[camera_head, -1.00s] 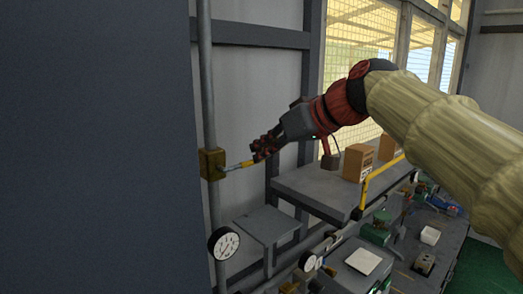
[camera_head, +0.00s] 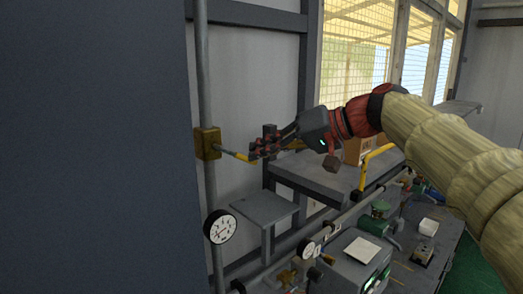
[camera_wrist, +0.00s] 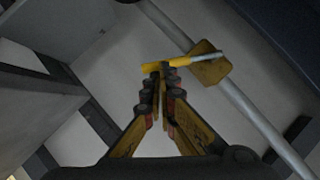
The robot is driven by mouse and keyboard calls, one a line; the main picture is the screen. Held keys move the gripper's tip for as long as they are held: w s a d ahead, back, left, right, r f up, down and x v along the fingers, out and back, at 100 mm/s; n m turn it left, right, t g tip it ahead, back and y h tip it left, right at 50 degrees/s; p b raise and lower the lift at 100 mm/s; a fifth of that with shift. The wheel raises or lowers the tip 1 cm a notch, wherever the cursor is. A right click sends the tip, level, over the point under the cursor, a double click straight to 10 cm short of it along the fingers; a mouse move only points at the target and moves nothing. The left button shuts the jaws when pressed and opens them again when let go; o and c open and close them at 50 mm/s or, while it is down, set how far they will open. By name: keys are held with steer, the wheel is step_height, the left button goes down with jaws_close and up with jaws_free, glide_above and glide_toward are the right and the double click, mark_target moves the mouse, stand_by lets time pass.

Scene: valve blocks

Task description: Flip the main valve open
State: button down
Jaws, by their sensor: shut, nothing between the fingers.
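The main valve is a brass-yellow block (camera_head: 208,143) on a vertical grey pipe at the left. Its lever (camera_head: 232,152) has a yellow grip and slopes slightly down to the right. My gripper (camera_head: 254,152) is at the lever's outer end, its fingers pointing left. In the wrist view the valve block (camera_wrist: 208,63) is right of centre, and the lever (camera_wrist: 184,61) runs left from it to just beyond my fingertips (camera_wrist: 164,76). The fingers are shut, with nothing held between them. I cannot tell whether they touch the yellow grip.
A round gauge (camera_head: 220,227) is lower on the pipe. A small grey shelf (camera_head: 262,208) is below my gripper. A bench (camera_head: 318,178) with brown boxes (camera_head: 356,149) and a yellow rail (camera_head: 375,166) lies right. A dark panel (camera_head: 95,150) fills the left side.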

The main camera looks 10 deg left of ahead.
steer(key=s+a+f+m+g+y+b, duration=0.1)
steer(key=s+a+f+m+y+b, duration=0.2)
steer(key=f+m+b, duration=0.3)
steer(key=y+b, duration=0.1)
steer(key=b, duration=0.1)
steer(key=shift+s+g+y+b, duration=0.15)
steer(key=shift+g+y+b, duration=0.15)
steer(key=shift+y, duration=0.1)
steer(key=shift+s+a+f+b, duration=0.15)
steer(key=shift+s+a+b, duration=0.05)
steer(key=shift+b, duration=0.1)
stand_by(0.8)
steer(key=s+d, duration=0.1)
steer(key=d, duration=1.1)
steer(key=shift+s+r, duration=0.25)
steer(key=shift+s, duration=0.1)
steer(key=shift+f, duration=0.1)
